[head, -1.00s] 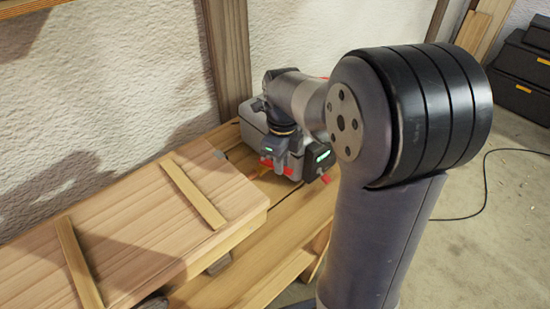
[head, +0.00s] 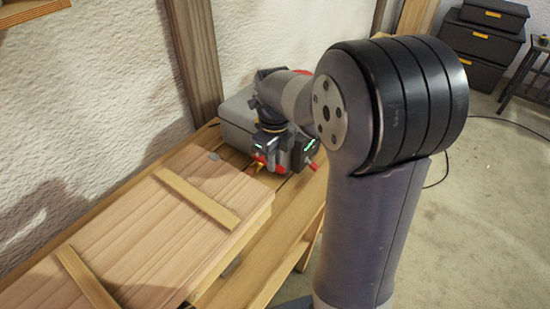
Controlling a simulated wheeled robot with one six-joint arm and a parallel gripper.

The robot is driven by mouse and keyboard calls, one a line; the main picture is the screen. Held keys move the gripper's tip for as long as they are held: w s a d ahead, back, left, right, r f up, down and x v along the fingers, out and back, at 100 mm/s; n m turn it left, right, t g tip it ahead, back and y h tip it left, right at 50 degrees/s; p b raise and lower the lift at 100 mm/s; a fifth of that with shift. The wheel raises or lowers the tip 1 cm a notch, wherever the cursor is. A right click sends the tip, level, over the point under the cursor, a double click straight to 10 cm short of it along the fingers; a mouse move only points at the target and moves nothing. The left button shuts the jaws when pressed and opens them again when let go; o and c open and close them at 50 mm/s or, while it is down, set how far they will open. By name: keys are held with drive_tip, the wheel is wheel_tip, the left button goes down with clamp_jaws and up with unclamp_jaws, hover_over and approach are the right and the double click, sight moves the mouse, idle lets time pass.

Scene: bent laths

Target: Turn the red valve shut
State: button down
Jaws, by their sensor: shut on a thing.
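My gripper (head: 283,160) is at the far end of the bench, in front of a grey box, with green lights on its body. It is shut on what appears to be the red valve, mostly hidden by the gripper. A red part (head: 313,164) shows at its right side, and a smaller red bit shows at its left. A small yellow piece (head: 260,167) shows just below the left side. How far the valve is turned cannot be made out.
The grey box (head: 236,122) stands on the wooden bench (head: 262,262) by the wall post. Pale boards with two cross laths (head: 196,197) lie on the near left of the bench. Black cases (head: 483,45) stand at the back right. The floor to the right is mostly open, with a cable.

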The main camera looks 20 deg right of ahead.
drive_tip(key=c, duration=1.4)
unclamp_jaws()
drive_tip(key=shift+o, duration=0.2)
drive_tip(key=shift+r, duration=0.1)
wheel_tip(320, 180, up, 11)
drive_tip(key=shift+f, duration=0.2)
